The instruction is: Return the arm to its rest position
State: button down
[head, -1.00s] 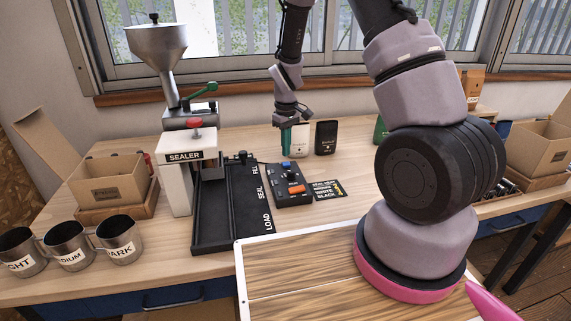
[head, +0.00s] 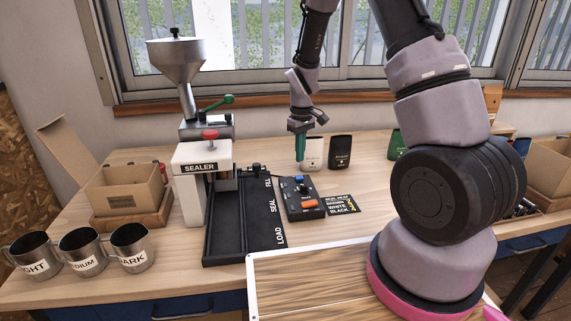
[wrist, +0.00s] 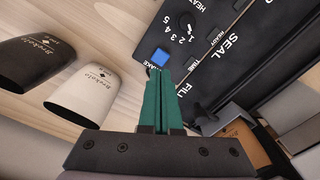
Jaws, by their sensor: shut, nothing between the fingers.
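My gripper (head: 300,148) hangs from my arm above the back of the bench, fingers pointing down. Its green fingers (wrist: 167,100) are together with nothing between them in the wrist view. In the head view it is in front of the white pouch (head: 313,153) and behind the control box (head: 301,198). In the wrist view the fingertips overlap the control box edge near its blue button (wrist: 160,57). I cannot tell the exact height above the bench.
A black pouch (head: 340,150) stands beside the white one. The sealer (head: 203,180) with its funnel and black track (head: 243,228) stands left. Steel cups (head: 132,247) and an open carton (head: 125,189) are further left. A green pouch (head: 397,145) is partly behind my arm.

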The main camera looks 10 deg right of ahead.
jog(key=s+d+r+m+t+y, duration=0.1)
jog(key=s+d+r+m+t, duration=0.15)
jog(key=r, duration=0.75)
jog(key=s+d+r+m+t, duration=0.15)
jog(key=s+r, duration=0.25)
jog(key=r, duration=0.7)
jog(key=s+d+r+m+t, duration=0.1)
jog(key=s+r+m, duration=0.2)
jog(key=s+r, duration=0.3)
jog(key=s+r+m+t+y, duration=0.1)
jog(key=s+r+m+t, duration=0.1)
jog(key=s+r, duration=0.4)
jog(key=s+m, duration=0.1)
jog(key=s, duration=0.4)
jog(key=shift+s+d, duration=0.35)
jog(key=shift+d, duration=0.05)
